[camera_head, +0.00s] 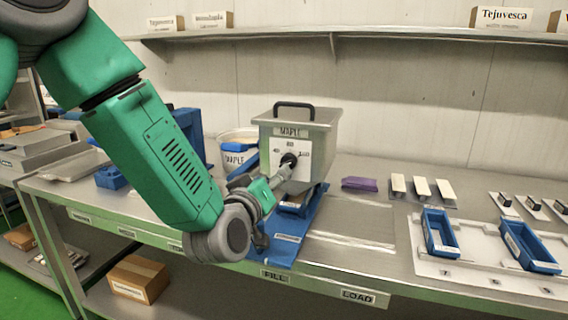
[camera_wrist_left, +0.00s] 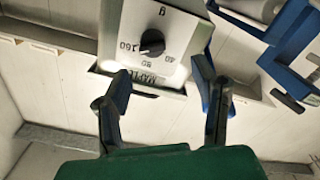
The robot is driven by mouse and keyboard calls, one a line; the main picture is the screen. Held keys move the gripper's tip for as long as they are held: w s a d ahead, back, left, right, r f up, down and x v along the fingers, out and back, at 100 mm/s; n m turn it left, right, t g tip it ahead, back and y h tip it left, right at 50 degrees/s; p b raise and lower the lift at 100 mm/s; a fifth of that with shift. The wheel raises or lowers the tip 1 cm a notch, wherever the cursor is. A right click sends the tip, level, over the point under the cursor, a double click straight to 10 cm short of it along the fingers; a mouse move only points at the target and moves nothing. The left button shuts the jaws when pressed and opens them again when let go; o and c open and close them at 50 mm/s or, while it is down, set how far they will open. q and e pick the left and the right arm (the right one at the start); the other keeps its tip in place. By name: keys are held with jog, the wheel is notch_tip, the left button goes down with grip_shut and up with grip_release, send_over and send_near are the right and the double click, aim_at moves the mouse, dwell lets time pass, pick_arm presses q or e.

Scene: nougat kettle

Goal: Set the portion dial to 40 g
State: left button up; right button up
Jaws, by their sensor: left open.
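The portion dial (camera_head: 289,160) is a black round knob on the white face plate of the grey MAPLE hopper (camera_head: 322,140). In the left wrist view the dial (camera_wrist_left: 152,42) shows with marks 160, 80 and 40 around it, and the MAPLE label is upside down. I cannot tell surely which mark the knob points to. My left gripper (camera_head: 284,172) is in front of the face plate, close to the dial. In the left wrist view its fingers (camera_wrist_left: 162,76) are wide apart, with the dial beyond and between them, apparently not touched. My right gripper is not seen.
The hopper stands on a blue base (camera_head: 286,245) on the steel bench. A purple block (camera_head: 360,184), white pieces (camera_head: 421,187) and blue trays (camera_head: 440,232) lie to the right. The bench just right of the base is clear.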

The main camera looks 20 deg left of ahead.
aim_at(286, 161)
pick_arm(q)
jog(key=w, duration=0.2)
jog(key=w+d, duration=0.1)
jog(key=w, duration=0.2)
jog(key=w+d, duration=0.1)
jog(key=w, duration=0.1)
jog(key=shift+w, duration=0.25)
jog(key=shift+w+d, duration=0.1)
jog(key=shift+w, duration=0.15)
jog(key=shift+w+a, duration=0.15)
jog(key=shift+a, duration=0.6)
jog(key=c, duration=0.7)
jog(key=shift+d, duration=0.2)
jog(key=c, duration=0.4)
jog(key=shift+d+f, duration=0.1)
jog(key=shift+d, duration=0.2)
